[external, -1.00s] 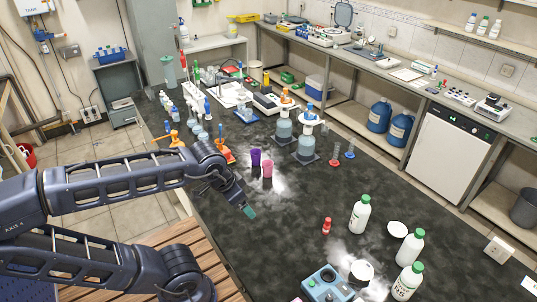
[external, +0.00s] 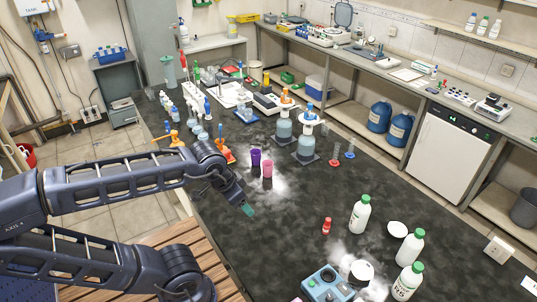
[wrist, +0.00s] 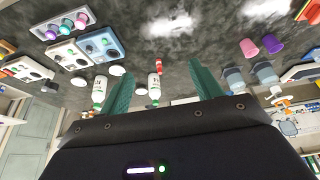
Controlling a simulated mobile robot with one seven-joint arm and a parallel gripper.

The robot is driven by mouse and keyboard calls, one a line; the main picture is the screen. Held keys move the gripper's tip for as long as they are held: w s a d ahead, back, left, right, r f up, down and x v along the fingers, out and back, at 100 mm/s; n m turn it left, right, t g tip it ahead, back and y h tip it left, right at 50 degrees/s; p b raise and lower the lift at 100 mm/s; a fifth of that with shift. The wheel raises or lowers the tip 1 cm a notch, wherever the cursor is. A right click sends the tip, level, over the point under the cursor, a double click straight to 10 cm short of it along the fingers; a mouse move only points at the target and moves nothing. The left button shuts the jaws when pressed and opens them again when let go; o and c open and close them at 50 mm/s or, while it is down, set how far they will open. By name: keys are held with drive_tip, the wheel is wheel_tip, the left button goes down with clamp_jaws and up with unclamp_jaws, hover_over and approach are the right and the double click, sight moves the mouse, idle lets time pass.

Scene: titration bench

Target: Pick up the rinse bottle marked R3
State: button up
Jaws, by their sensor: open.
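Three white bottles with green caps stand at the right of the dark bench top: an upper one (external: 360,214), a middle one (external: 410,248) and a lower one (external: 405,284). The lower one bears a label mark that I cannot read surely; no R3 mark is legible. Two white bottles show in the wrist view, one between my fingers (wrist: 154,87) and one left of them (wrist: 99,91), both well beyond the fingertips. My gripper (external: 247,210) is open and empty above the bench, left of the bottles; its green fingers are spread in the wrist view (wrist: 162,69).
A small red bottle (external: 327,226) and a white round dish (external: 397,229) stand near the bottles. A blue device (external: 322,287) is at the front. Purple (external: 255,157) and pink (external: 267,169) cups stand farther back. The bench between my gripper and the red bottle is clear.

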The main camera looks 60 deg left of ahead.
drive_tip(key=w+d+r+m, duration=0.2)
drive_tip(key=w+d+m, duration=0.15)
drive_tip(key=w, duration=0.75)
drive_tip(key=m+g+h, duration=0.2)
drive_tip(key=m+h, duration=0.4)
drive_tip(key=m, duration=0.4)
approach(419, 231)
drive_tip(key=f, duration=0.2)
drive_tip(key=shift+d+r+x, duration=0.1)
drive_tip(key=shift+d+x, duration=0.05)
drive_tip(key=shift+x, duration=1.7)
drive_tip(key=shift+d+r+x, duration=0.1)
drive_tip(key=shift+d+x, duration=0.05)
drive_tip(key=shift+x, duration=1.7)
drive_tip(key=shift+d+r+x, duration=0.1)
drive_tip(key=shift+d+x, duration=0.05)
drive_tip(key=shift+x, duration=1.7)
drive_tip(key=shift+w, duration=0.2)
drive_tip(key=shift+c, duration=0.2)
